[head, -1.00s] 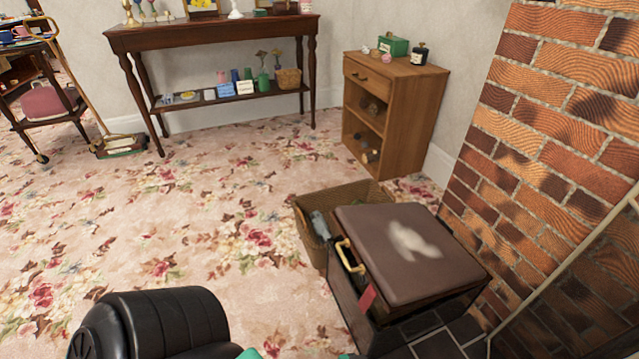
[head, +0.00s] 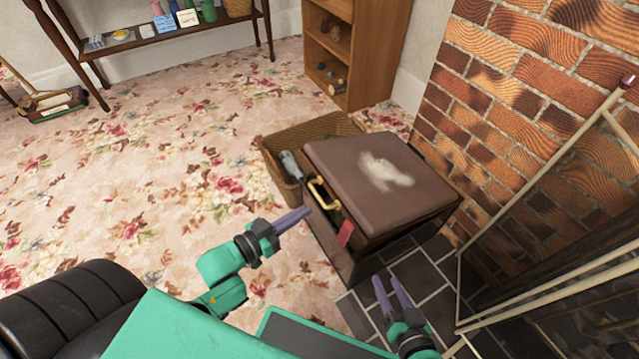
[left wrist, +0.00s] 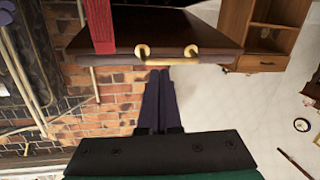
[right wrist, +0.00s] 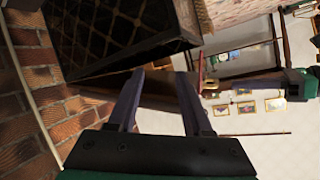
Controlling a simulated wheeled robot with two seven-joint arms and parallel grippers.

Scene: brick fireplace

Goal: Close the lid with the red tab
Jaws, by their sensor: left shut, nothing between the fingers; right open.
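The brown padded lid (head: 335,165) with a pale smudge tops a dark box (head: 325,243) on the hearth edge. It lies nearly flat, with a dark gap under its front edge. The red tab (head: 345,234) hangs from that edge, beside a brass handle (head: 322,193). Both show in the left wrist view, the tab (left wrist: 101,28) left of the handle (left wrist: 166,54). My left gripper (head: 306,212) is shut and empty, just in front of the handle; contact is unclear. My right gripper (head: 386,284) is open and empty, in front of the box near its right side.
A wicker basket (head: 283,178) with items inside stands against the box's left side. A fireplace screen (head: 560,215) and brick wall (head: 500,110) bound the right. A wooden cabinet (head: 385,50) stands behind. Floral carpet (head: 130,180) at left is open.

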